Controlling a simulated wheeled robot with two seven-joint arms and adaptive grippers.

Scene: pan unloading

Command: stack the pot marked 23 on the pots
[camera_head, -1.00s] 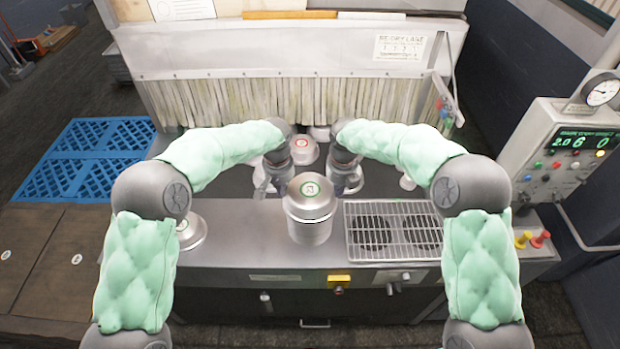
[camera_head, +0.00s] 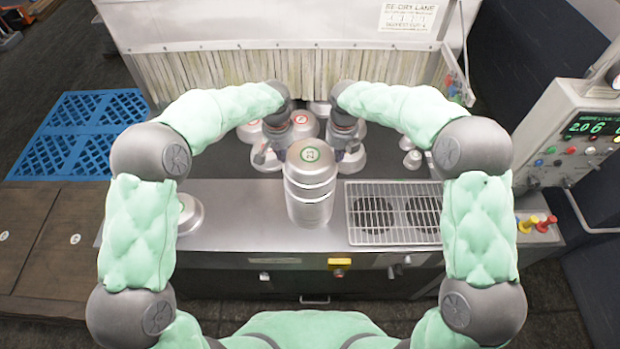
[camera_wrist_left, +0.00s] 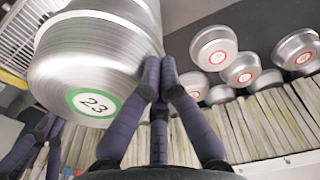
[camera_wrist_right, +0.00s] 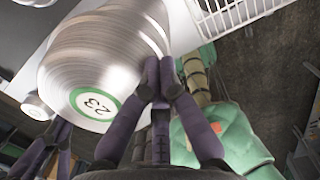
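The pot marked 23 (camera_head: 312,172) is silver and upside down, with a green-ringed label on top. It is at the top of a column of silver pots (camera_head: 309,212) at the counter's front middle; I cannot tell whether it rests on them. My left gripper (camera_head: 264,158) and my right gripper (camera_head: 345,155) are at opposite sides of it. In the left wrist view the pot (camera_wrist_left: 95,55) has its edge between my close-set fingertips (camera_wrist_left: 160,65). The right wrist view shows the same at the pot's other side (camera_wrist_right: 100,50), with fingertips (camera_wrist_right: 160,72) closed at the edge.
Several red-labelled pots (camera_wrist_left: 242,70) stand at the back by the strip curtain (camera_head: 230,75). Small metal pieces (camera_head: 412,158) stand at the right. A wire grate (camera_head: 395,225) lies right of the column, and another pot (camera_head: 190,216) stands at the left front.

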